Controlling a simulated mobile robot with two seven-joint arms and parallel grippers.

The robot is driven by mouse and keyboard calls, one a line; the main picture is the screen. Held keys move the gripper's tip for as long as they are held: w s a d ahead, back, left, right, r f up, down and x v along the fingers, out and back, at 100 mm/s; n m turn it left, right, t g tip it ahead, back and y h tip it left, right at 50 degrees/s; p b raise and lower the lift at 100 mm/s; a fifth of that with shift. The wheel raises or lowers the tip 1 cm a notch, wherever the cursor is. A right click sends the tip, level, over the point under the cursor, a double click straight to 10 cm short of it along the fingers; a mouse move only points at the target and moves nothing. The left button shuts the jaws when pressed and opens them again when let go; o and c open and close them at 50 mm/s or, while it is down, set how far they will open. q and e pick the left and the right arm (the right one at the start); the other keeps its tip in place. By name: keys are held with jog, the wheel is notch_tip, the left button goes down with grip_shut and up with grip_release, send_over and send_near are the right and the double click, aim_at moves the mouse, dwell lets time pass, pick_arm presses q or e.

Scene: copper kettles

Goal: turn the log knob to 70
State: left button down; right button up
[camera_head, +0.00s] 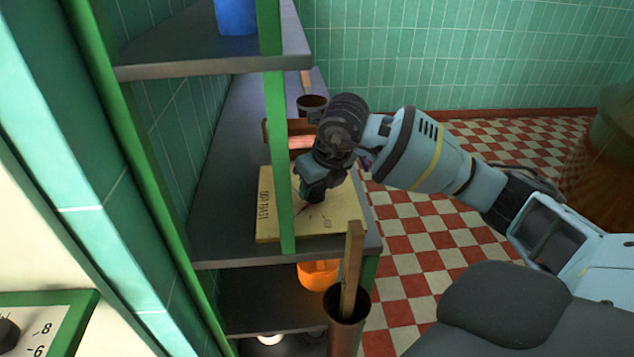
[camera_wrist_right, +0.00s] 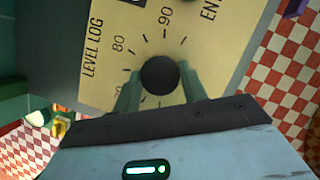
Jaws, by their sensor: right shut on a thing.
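The log board is a cream panel (camera_head: 268,222) lying on a grey shelf, and it also shows in the right wrist view (camera_wrist_right: 105,68). It reads "LEVEL LOG", with 80 and 90 legible beside tick marks; a lower number is partly covered. The round black log knob (camera_wrist_right: 160,75) sits on the board between the two fingers of my right gripper (camera_wrist_right: 160,88). In the head view my right gripper (camera_head: 314,190) reaches down onto the board and hides the knob. It is shut on the knob. I cannot make out the knob's pointer. My left gripper is out of view.
A green post (camera_head: 279,150) stands in front of the board. A copper tube (camera_head: 347,318) holding a wooden stick is near the shelf's front corner. An orange pot (camera_head: 318,274) is below. A blue container (camera_head: 236,16) is on the upper shelf. Checkered floor is open to the right.

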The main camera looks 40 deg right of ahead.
dwell(0.4)
jog(key=o, duration=1)
jog(key=shift+v, duration=4)
jog(key=shift+f, duration=0.1)
